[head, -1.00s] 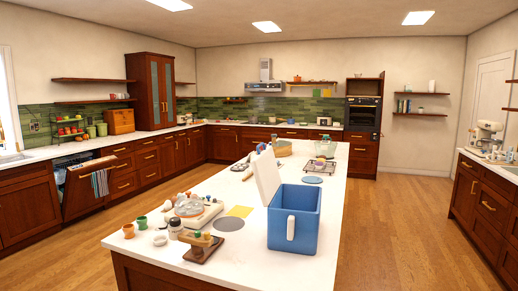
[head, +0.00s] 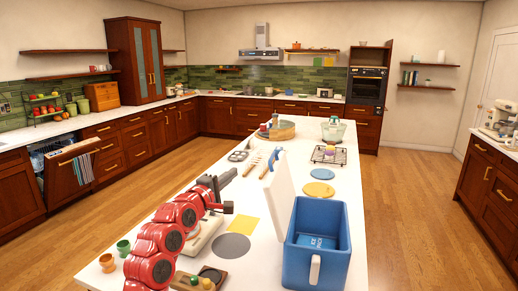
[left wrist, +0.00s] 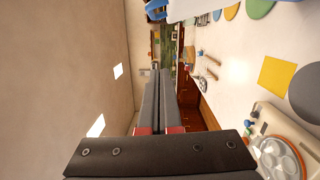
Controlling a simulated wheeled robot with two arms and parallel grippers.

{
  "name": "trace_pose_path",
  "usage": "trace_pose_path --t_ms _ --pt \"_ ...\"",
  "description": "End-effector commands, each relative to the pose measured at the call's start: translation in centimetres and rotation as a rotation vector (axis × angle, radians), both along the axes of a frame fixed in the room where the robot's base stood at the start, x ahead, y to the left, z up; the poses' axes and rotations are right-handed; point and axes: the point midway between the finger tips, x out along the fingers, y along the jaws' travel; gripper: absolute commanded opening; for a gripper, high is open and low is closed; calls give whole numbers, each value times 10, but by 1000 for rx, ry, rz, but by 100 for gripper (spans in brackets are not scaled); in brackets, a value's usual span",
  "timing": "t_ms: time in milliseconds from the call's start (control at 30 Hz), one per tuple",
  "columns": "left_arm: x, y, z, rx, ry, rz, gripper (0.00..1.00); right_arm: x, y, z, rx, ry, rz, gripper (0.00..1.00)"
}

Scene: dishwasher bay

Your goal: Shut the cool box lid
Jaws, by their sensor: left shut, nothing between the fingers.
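The blue cool box (head: 300,268) stands on the white island near its right edge. Its white lid (head: 282,205) is open, standing up and leaning a little back at the left side of the box. A blue ice pack (head: 317,242) lies inside. My left gripper (head: 228,207) is left of the lid, apart from it, at the end of the red arm. Its dark fingers also show in the left wrist view (left wrist: 160,75), shut together with nothing between them. My right gripper is not in view.
Left of the box lie a grey round mat (head: 232,247) and a yellow square (head: 244,226). A scale (head: 200,238) is partly behind my arm. Cups (head: 107,262) stand at the island's left edge. A wire rack (head: 328,155) and glass bowl (head: 333,130) are farther back.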

Motion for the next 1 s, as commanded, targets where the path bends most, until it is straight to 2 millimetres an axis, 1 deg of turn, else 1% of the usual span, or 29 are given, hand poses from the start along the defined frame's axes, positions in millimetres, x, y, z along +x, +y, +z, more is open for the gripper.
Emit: trace_pose_path --t_ms 33,133,233,600,800,867,900,1000 --pt "-2 -3 7 -9 12 -14 0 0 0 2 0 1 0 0" --pt "0 -7 9 -17 31 -26 0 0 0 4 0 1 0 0" --pt "9 -11 10 -20 30 -26 0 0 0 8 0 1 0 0" --pt "60 -37 11 -20 29 -24 0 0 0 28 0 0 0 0" --pt "84 -47 10 -19 29 -20 0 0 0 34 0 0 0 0" --pt "86 -56 13 -14 28 -25 0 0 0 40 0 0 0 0" --pt "83 -66 14 -12 28 -27 0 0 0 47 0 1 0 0" --pt "80 -76 13 -12 28 -23 0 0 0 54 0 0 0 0"
